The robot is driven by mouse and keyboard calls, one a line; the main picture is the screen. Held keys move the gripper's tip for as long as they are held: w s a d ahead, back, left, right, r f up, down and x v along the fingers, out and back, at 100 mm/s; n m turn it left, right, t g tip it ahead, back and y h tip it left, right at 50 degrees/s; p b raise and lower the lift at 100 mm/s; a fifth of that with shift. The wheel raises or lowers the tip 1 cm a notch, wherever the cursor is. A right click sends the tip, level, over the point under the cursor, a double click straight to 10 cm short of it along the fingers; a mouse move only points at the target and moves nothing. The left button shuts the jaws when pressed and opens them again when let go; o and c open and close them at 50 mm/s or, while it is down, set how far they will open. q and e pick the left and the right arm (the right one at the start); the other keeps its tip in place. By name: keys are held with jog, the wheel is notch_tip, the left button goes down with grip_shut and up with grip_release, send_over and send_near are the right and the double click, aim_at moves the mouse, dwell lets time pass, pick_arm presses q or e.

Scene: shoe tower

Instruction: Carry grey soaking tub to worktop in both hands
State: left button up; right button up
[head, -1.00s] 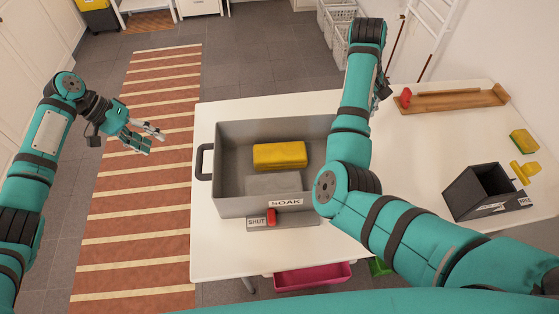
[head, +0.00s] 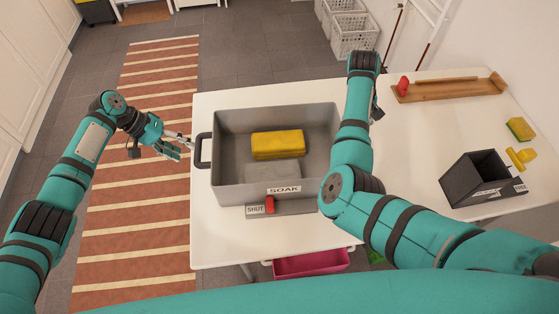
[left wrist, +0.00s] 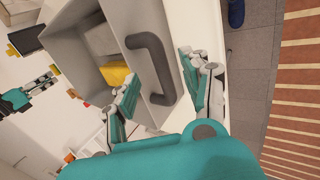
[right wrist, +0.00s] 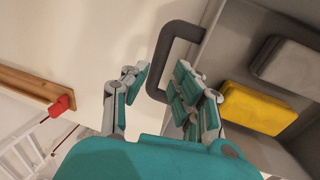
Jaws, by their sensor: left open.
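The grey soaking tub (head: 235,192), labelled SOAK, stands upright on a white table (head: 222,248). A yellow block (head: 278,144) and a grey block (head: 272,173) lie inside it. My left gripper (head: 178,146) is open beside the tub's left handle (head: 200,151). In the left wrist view its fingers (left wrist: 163,84) are spread on either side of that dark handle (left wrist: 158,68). My right gripper is mostly hidden behind its arm in the head view. In the right wrist view its fingers (right wrist: 163,88) are apart, with the other handle (right wrist: 168,55) between or just beyond them.
A red lever (head: 269,204) by a SHUT label is at the tub's front. A dark open box (head: 468,192), a yellow-green sponge (head: 520,129) and a wooden rack (head: 440,92) are on the table's right. A pink bin (head: 310,263) is below the front edge. Striped rug lies left.

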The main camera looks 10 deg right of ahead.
aim_at(195, 156)
pick_arm(q)
jog(key=x, duration=0.6)
jog(key=shift+d+f, duration=0.1)
jog(key=shift+f, duration=0.15)
pick_arm(e)
jog(key=f, duration=0.3)
jog(key=d+f, duration=0.1)
jog(key=f, duration=0.2)
jog(key=shift+d+f, duration=0.15)
jog(key=shift+f, duration=0.1)
pick_arm(q)
jog(key=shift+c, duration=0.4)
pick_arm(e)
jog(key=shift+c, duration=0.4)
pick_arm(q)
jog(key=c, duration=0.5)
pick_arm(e)
grip_shut()
pick_arm(q)
grip_shut()
